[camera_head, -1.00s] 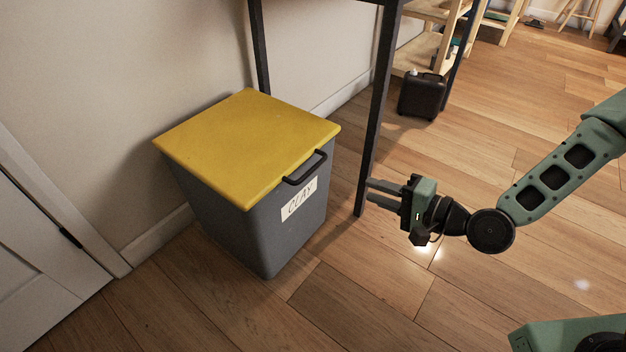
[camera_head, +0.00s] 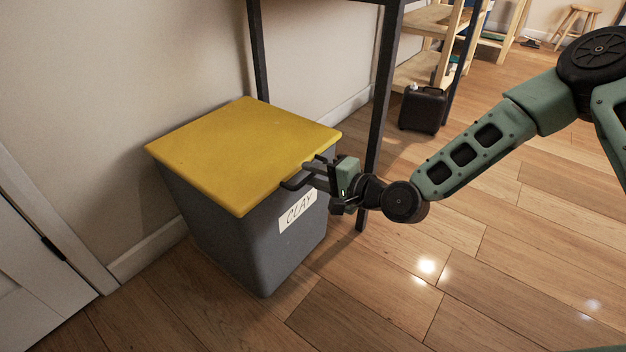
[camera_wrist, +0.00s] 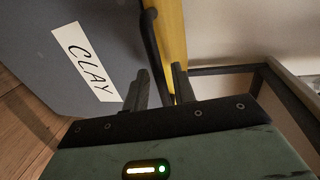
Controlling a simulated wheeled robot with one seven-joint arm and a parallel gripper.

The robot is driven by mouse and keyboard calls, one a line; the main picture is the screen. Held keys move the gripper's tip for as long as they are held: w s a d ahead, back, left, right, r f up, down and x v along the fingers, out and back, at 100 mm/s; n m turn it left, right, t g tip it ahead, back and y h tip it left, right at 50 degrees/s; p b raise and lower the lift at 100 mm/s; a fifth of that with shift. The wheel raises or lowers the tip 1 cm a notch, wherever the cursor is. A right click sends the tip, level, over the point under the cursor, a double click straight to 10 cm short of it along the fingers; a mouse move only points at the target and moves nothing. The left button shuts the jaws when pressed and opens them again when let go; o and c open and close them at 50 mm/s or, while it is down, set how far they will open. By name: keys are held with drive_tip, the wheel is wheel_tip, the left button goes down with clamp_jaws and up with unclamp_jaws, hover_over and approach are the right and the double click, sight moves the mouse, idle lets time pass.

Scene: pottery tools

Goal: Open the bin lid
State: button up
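The grey bin (camera_head: 235,225) stands on the floor against the wall, with a "CLAY" label on its front. Its yellow lid (camera_head: 240,150) lies flat and closed on top. A black bar handle (camera_head: 292,182) sticks out at the lid's front edge. My gripper (camera_head: 312,168) is at the right part of this handle. In the wrist view the two fingers of my gripper (camera_wrist: 159,85) are apart, and the handle (camera_wrist: 152,45) runs between them. The yellow lid (camera_wrist: 172,35) shows beyond the handle. Whether a finger touches the handle is unclear.
A dark table leg (camera_head: 378,110) stands just behind my gripper, right of the bin. A black canister (camera_head: 422,108) and wooden shelves (camera_head: 425,70) are farther back. A white door (camera_head: 35,270) is at left. The wooden floor in front is clear.

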drive_tip(key=shift+w+a, duration=0.2)
drive_tip(key=shift+a, duration=0.05)
